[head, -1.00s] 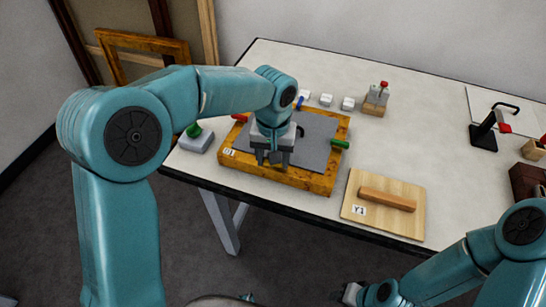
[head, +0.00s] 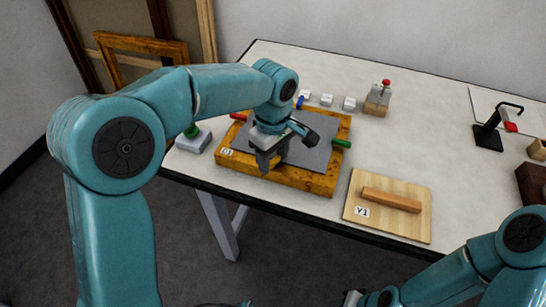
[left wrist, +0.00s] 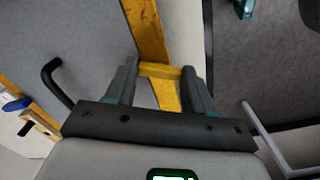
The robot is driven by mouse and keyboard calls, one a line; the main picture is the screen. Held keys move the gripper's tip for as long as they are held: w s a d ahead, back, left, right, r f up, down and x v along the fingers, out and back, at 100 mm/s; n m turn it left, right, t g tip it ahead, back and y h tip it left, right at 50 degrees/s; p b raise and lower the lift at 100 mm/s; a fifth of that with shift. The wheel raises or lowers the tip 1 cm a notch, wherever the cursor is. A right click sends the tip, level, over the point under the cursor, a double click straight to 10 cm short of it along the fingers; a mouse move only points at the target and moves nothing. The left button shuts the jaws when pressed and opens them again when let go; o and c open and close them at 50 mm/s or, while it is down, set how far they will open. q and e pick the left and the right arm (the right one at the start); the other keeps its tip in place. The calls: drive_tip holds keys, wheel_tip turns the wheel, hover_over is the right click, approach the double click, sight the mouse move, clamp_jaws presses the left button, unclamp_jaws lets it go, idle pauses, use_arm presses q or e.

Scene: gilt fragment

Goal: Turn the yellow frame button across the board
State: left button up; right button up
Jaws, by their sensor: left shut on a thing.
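The wooden frame (head: 318,183) lies flat on the table with a grey board (head: 318,155) inside it. My left gripper (head: 266,165) points down at the frame's near side. In the left wrist view, its fingers (left wrist: 160,72) are shut on the yellow button (left wrist: 160,71), which lies crosswise over the frame's strip (left wrist: 148,35). The yellow button is hidden by the gripper in the head view. A red button (head: 238,117), a blue button (head: 300,102) and a green button (head: 341,143) sit on the other sides. My right gripper (head: 352,298) is partly visible at the bottom edge.
A wooden board with a handle, labelled Y1 (head: 408,222), lies right of the frame. A grey block with a green knob (head: 194,140) stands at the left. White blocks (head: 327,99) and a red-topped stand (head: 378,102) are behind.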

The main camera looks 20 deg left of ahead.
sight(272, 161)
use_arm(q)
drive_tip(key=n, duration=0.4)
drive_tip(key=shift+r+n+b, duration=0.1)
drive_tip(key=shift+n+b, duration=0.3)
idle(0.4)
drive_tip(key=o, duration=1)
drive_tip(key=shift+o, duration=0.2)
wheel_tip(272, 161, up, 16)
drive_tip(key=p, duration=0.2)
drive_tip(key=shift+r, duration=0.15)
